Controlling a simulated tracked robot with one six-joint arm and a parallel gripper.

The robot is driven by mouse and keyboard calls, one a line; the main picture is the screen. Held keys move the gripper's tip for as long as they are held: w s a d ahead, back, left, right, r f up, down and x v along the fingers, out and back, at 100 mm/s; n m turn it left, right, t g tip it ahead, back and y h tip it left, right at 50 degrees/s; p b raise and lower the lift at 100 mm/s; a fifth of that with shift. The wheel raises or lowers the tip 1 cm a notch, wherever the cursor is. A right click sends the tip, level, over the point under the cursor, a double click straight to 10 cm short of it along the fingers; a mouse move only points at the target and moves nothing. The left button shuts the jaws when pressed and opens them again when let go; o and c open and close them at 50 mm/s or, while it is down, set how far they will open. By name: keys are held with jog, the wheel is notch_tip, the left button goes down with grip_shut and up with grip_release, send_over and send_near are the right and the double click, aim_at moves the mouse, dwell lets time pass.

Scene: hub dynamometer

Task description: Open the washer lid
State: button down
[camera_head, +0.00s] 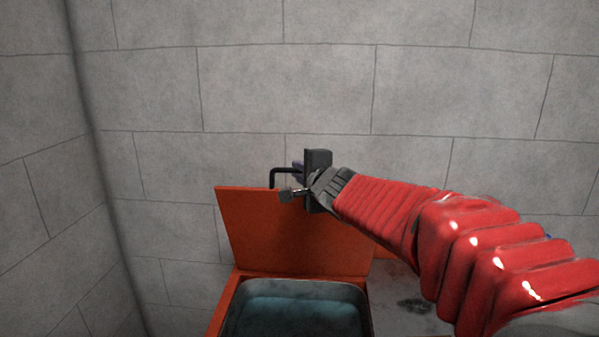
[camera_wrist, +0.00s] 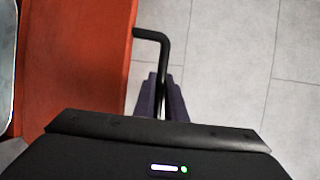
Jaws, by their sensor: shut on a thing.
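The washer is an orange box with an open basin (camera_head: 295,312) low in the head view. Its orange lid (camera_head: 262,232) stands raised, near upright, behind the basin; it also shows at the left of the wrist view (camera_wrist: 80,65). A black bent handle (camera_head: 274,178) sticks out from the lid's upper edge, and in the wrist view the handle (camera_wrist: 163,50) runs down between my fingers. My gripper (camera_wrist: 162,92) is shut on this handle. In the head view my gripper (camera_head: 299,178) is at the lid's top edge, its fingertips partly hidden by its own body.
Grey block walls (camera_head: 290,90) stand behind and to the left, with the back wall close behind the raised lid. A grey stained surface (camera_head: 410,295) lies right of the basin. The basin holds dark bluish liquid or a bluish floor; I cannot tell which.

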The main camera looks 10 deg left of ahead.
jog(key=c, duration=2.2)
grip_release()
jog(key=shift+a+r, duration=0.1)
jog(key=shift+a, duration=0.05)
jog(key=o, duration=0.4)
jog(key=shift+d, duration=0.25)
jog(key=shift+v, duration=6.85)
